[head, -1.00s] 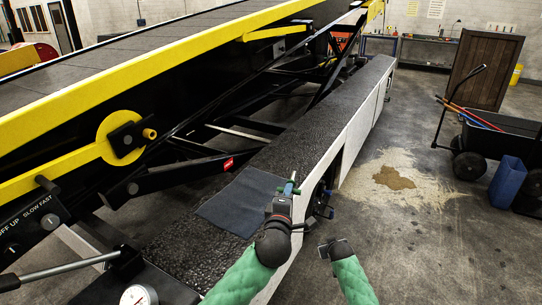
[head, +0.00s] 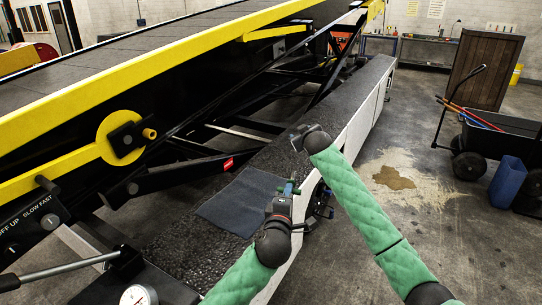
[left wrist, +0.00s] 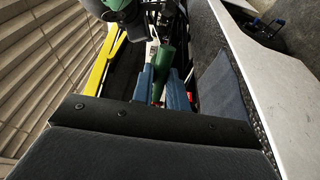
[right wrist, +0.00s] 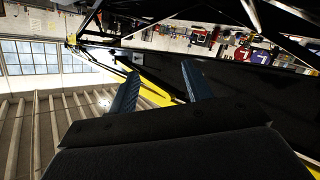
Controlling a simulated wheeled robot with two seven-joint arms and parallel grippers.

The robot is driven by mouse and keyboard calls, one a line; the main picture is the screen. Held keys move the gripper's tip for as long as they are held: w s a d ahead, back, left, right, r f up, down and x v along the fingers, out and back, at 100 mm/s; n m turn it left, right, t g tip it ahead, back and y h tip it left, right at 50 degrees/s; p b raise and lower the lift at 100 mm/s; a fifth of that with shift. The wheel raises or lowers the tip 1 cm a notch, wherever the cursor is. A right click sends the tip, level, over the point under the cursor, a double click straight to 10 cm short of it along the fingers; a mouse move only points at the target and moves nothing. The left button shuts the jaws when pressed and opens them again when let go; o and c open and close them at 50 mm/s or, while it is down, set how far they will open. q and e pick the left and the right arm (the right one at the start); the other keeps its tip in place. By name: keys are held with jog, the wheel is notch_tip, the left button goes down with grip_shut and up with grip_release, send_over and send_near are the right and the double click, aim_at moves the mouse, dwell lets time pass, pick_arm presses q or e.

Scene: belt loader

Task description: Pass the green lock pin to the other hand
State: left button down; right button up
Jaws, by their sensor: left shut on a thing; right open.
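The green lock pin (left wrist: 166,56) is between the two blue fingers of my left gripper (left wrist: 163,88) in the left wrist view. In the head view my left gripper (head: 290,189) is shut on the pin and holds it above the right edge of the dark blue mat (head: 236,206). The pin is small there and largely hidden by the fingers. My right gripper (head: 299,136) is farther forward, above the black walkway, apart from the pin. Its two fingers (right wrist: 158,88) are spread and empty in the right wrist view.
The black walkway (head: 345,108) with a pale side panel runs away from me. The yellow-edged belt loader (head: 150,75) rises on the left. A black cart (head: 500,140), a blue bin (head: 507,180) and a floor stain (head: 393,178) are on the right.

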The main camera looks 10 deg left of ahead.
jog(key=s+a+r+n+y, duration=0.15)
jog(key=a+r, duration=0.35)
jog(key=r, duration=0.5)
jog(key=s+a+r+n+y, duration=0.15)
jog(key=a+r, duration=0.25)
jog(key=r, duration=0.7)
jog(key=s+a+r+n+g+h, duration=0.1)
jog(key=s+a+r+n, duration=0.1)
jog(key=s+a+r, duration=0.65)
jog(key=m+g+h, duration=0.9)
jog(key=m+h, duration=0.1)
jog(key=m, duration=0.4)
send_near(292, 182)
jog(key=a+x, duration=0.1)
jog(key=x, duration=0.7)
jog(key=shift+f, duration=0.3)
